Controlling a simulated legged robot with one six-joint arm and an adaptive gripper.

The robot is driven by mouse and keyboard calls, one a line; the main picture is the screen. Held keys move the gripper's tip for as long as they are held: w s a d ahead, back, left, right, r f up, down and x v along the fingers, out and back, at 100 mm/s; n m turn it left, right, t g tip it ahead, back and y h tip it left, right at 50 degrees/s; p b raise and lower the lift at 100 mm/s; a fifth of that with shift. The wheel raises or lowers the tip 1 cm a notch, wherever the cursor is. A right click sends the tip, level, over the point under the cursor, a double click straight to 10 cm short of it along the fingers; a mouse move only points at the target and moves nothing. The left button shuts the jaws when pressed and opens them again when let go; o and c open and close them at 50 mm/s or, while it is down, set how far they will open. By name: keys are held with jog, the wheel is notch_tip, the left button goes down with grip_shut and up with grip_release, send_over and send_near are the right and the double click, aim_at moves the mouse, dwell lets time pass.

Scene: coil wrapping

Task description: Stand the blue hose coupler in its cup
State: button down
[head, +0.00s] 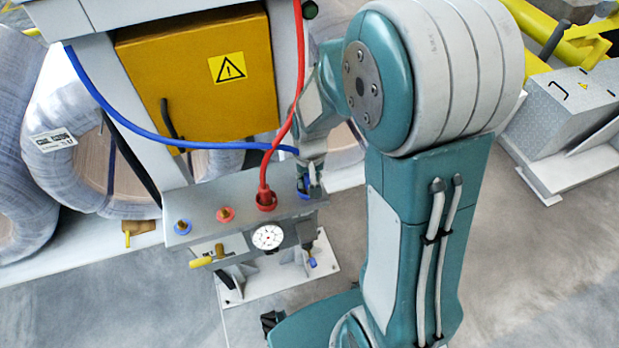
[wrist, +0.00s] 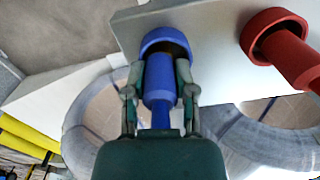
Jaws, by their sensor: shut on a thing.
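The blue hose coupler (wrist: 159,92) is between the two fingers of my gripper (wrist: 162,76), which is shut on it. Its far end overlaps the dark mouth of the blue cup (wrist: 166,39). It looks lined up with the cup, but I cannot tell how deep the end sits. In the head view my gripper (head: 308,183) is over the right end of the grey bench, with a bit of blue cup (head: 303,195) showing below it. The arm partly hides the coupler there. The blue hose (head: 185,142) runs from the upper left to the gripper.
A red coupler (head: 266,197) with a red hose stands in a red cup beside the blue one. Red (head: 225,214) and blue (head: 183,227) fittings sit further left on the grey bench (head: 205,198). A gauge (head: 267,237) and yellow-handled valve (head: 201,262) are on its front.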

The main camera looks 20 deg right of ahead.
aim_at(307, 175)
jog(key=shift+s+a+f, duration=0.1)
jog(key=shift+a+f, duration=0.1)
jog(key=shift+a, duration=0.05)
jog(key=shift+c, duration=2.1)
grip_release()
jog(key=shift+a+f, duration=0.1)
jog(key=shift+a, duration=0.05)
notch_tip(307, 175, up, 12)
jog(key=shift+r, duration=0.55)
jog(key=s+r+n+t, duration=0.1)
jog(key=s+r+t, duration=0.4)
jog(key=s, duration=0.9)
notch_tip(307, 175, up, 4)
jog(key=shift+f+n+t, duration=0.1)
jog(key=shift+n+t, duration=0.2)
jog(key=shift+n, duration=0.1)
